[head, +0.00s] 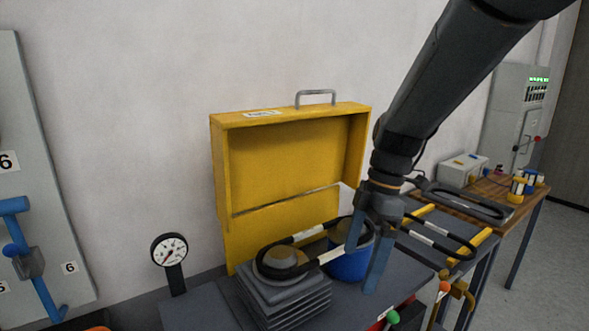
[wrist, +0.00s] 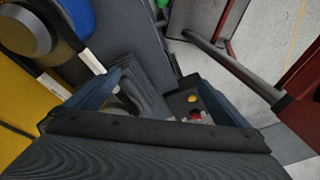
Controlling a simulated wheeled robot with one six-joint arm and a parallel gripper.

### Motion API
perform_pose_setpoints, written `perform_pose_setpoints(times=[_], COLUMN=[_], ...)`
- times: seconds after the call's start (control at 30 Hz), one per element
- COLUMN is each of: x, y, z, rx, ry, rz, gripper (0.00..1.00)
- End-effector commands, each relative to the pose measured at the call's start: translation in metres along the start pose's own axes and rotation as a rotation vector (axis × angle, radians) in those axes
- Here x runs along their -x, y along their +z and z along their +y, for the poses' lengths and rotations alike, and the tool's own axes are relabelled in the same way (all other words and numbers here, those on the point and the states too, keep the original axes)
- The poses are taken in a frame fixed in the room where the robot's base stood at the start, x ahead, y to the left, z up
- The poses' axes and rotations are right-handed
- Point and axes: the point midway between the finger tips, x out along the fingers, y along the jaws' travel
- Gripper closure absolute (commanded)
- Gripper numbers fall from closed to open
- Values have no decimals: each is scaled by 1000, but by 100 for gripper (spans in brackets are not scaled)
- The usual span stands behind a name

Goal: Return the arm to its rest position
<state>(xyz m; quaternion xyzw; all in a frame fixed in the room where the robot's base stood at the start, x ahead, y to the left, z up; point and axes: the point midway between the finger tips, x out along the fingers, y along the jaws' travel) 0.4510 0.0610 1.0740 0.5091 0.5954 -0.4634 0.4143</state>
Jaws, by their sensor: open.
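My arm (head: 430,80) reaches in from the top right of the head view and slants down to my gripper (head: 361,270). The gripper's two blue fingers point down and stand apart, with nothing held between them. The fingers overlap a blue cylinder (head: 345,267) in the picture; I cannot tell whether they touch it. In the wrist view the open fingers of my gripper (wrist: 152,76) also stand apart, over dark ribbed parts and a small panel with a yellow button (wrist: 192,99) and a red one.
A yellow open case (head: 285,165) stands behind the gripper. A stepped dark block (head: 285,295) and a dial gauge (head: 169,250) are to the left. Black loops with white tags lie around the gripper. A wooden bench (head: 490,192) with small items stands at right.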

Motion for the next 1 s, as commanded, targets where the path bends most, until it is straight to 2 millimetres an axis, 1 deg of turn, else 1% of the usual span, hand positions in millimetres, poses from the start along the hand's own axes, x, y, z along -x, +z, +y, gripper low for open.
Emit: perform_pose_setpoints(times=[0.33, 0.6, 0.7, 0.8, 0.9, 1.0], x=[-38, -64, -70, -75, -76, -77], y=[40, 65, 71, 74, 76, 76], z=[-31, -57, -65, -70, -72, -73], rx=[-703, -1246, -1397, -1502, -1559, -1579], ry=[143, 294, 336, 364, 379, 384], rz=[-83, -51, -23, 2, 18, 23], gripper=[0, 0, 0, 0, 0, 0])
